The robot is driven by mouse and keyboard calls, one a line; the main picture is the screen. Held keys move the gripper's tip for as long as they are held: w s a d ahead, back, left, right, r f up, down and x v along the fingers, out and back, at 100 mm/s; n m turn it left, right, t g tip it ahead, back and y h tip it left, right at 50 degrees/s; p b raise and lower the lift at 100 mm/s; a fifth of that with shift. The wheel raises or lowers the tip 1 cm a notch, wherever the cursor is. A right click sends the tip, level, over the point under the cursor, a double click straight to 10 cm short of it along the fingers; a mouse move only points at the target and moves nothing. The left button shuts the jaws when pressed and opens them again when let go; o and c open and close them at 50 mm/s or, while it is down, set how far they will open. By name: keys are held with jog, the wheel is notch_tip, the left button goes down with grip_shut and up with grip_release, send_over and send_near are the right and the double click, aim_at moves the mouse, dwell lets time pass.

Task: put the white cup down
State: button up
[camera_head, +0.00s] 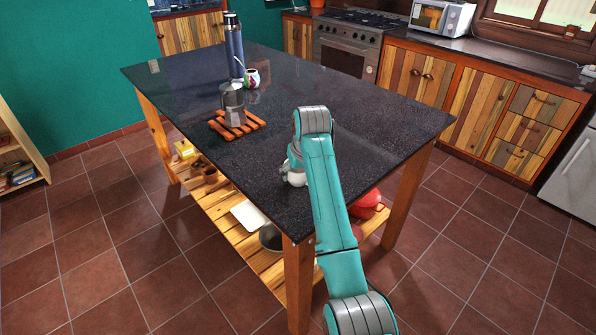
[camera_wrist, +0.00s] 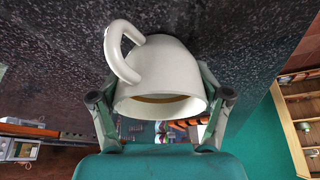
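The white cup (camera_wrist: 165,75) is between the two fingers of my gripper (camera_wrist: 162,103) in the wrist view. The fingers press on its sides near the rim, one on each side. The wrist picture is upside down: the dark counter is at the top, the cup's base points to it and its handle is at the picture's left. In the head view the cup (camera_head: 296,178) shows only partly beside my arm, over the near part of the island's dark top (camera_head: 350,125). I cannot tell whether its base touches the top.
A moka pot (camera_head: 233,105) stands on an orange wooden trivet (camera_head: 240,128), left of my arm. Behind it are a tall dark blue flask (camera_head: 234,50) and a patterned mug (camera_head: 252,78). The top's right and far parts are clear. A red pot (camera_head: 367,203) sits on the lower shelf.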

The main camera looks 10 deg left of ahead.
jog(key=o, duration=0.4)
jog(key=v, duration=1.2)
jog(key=shift+r, duration=0.15)
